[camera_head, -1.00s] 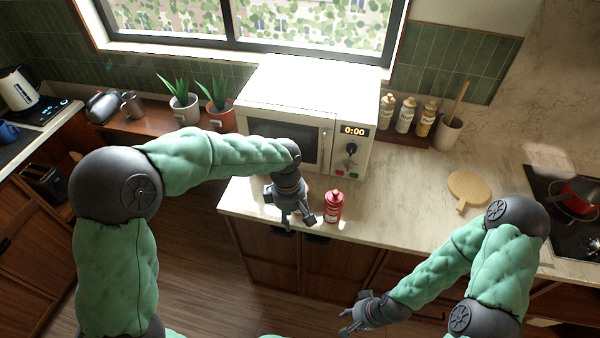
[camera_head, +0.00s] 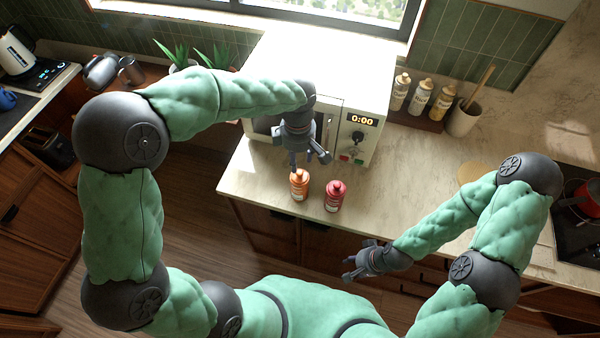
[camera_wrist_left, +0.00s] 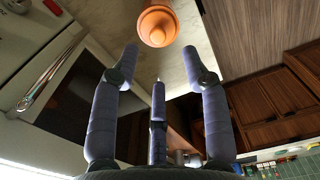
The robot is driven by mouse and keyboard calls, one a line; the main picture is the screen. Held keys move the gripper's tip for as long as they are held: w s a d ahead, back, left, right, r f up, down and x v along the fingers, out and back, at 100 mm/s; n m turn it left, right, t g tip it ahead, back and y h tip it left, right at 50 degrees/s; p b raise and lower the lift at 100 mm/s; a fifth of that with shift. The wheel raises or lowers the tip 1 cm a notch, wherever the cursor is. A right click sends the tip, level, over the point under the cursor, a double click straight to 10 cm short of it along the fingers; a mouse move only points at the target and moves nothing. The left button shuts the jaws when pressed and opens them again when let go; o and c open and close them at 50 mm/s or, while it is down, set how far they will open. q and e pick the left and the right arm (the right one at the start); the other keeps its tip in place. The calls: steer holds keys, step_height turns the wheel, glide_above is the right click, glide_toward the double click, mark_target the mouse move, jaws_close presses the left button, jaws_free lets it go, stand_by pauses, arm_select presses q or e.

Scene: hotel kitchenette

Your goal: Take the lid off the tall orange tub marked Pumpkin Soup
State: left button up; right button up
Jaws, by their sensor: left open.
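The orange tub (camera_head: 300,186) with its orange lid stands upright near the counter's front edge, left of a red bottle-like tub (camera_head: 335,196). My left gripper (camera_head: 309,160) is open and empty just behind and above the orange tub, in front of the microwave. In the left wrist view the orange tub (camera_wrist_left: 157,24) shows at the top, lid towards the camera, beyond the spread fingertips of the gripper (camera_wrist_left: 160,62) and apart from them. The label is too small to read. My right gripper (camera_head: 350,267) is empty, fingers apart, in front of the counter.
The white microwave (camera_head: 361,140) stands close behind the left gripper. A rack of several bottles (camera_head: 421,98) and a utensil pot (camera_head: 463,119) stand to its right. The counter (camera_head: 410,185) right of the red tub is clear.

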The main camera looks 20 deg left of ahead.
mark_target(299, 172)
arm_select(q)
steer(key=shift+w+f, duration=0.1)
steer(key=shift+f, duration=0.65)
steer(key=shift+d+f, duration=0.15)
steer(key=shift+f, duration=2.45)
steer(key=shift+c, duration=0.3)
steer(key=c, duration=0.8)
